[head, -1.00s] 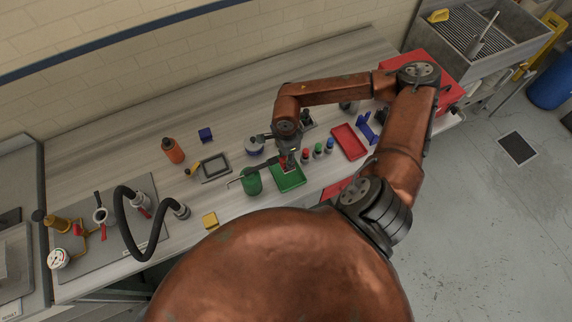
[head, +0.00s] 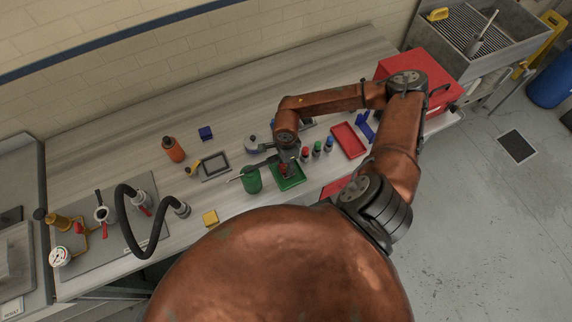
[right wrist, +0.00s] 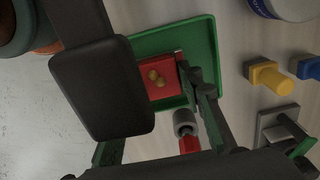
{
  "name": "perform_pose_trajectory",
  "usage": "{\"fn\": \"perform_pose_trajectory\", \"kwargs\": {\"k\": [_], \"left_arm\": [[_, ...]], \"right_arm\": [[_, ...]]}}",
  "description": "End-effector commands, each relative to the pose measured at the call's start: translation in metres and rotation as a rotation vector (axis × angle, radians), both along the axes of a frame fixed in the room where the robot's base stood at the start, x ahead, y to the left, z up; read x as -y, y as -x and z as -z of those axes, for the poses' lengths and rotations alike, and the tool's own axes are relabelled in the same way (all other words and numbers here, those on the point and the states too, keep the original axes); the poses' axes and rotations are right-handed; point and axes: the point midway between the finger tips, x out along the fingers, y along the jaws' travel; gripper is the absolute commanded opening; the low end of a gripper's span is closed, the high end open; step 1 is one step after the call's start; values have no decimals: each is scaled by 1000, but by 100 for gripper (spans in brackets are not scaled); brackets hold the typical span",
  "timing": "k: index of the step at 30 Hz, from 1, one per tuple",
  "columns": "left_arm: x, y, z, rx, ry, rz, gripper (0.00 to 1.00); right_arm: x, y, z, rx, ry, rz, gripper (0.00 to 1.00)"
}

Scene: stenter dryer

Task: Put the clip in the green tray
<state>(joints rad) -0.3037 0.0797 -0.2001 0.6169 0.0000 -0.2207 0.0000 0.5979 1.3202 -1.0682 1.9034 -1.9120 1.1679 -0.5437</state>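The green tray (head: 297,181) lies on the bench near its front edge, right of the green cup. My right gripper (head: 286,162) points down over it. The clip looks like a red block with brass dots (right wrist: 157,80). In the right wrist view it sits between the two fingers, over the green tray floor (right wrist: 200,50). The left finger pad covers part of it, and the right finger lies along its other side. The fingers look shut on it; whether it touches the tray floor is hard to tell. My left gripper is not in view.
A green cup (head: 252,182) stands close left of the tray. A yellow block (head: 210,217) lies front left. The back of the bench is mostly clear.

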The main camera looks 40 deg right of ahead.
Motion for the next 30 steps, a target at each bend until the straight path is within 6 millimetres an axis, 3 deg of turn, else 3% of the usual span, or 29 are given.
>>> {"fn": "perform_pose_trajectory", "kwargs": {"k": [5,17,20,30], "left_arm": [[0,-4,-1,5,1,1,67],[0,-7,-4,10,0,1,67],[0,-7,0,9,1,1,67],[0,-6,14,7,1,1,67]], "right_arm": [[0,0,-1,0,0,0,48],[0,-1,-8,3,0,0,49],[1,-1,-21,4,0,0,49],[1,-2,-92,5,1,0,49]]}}
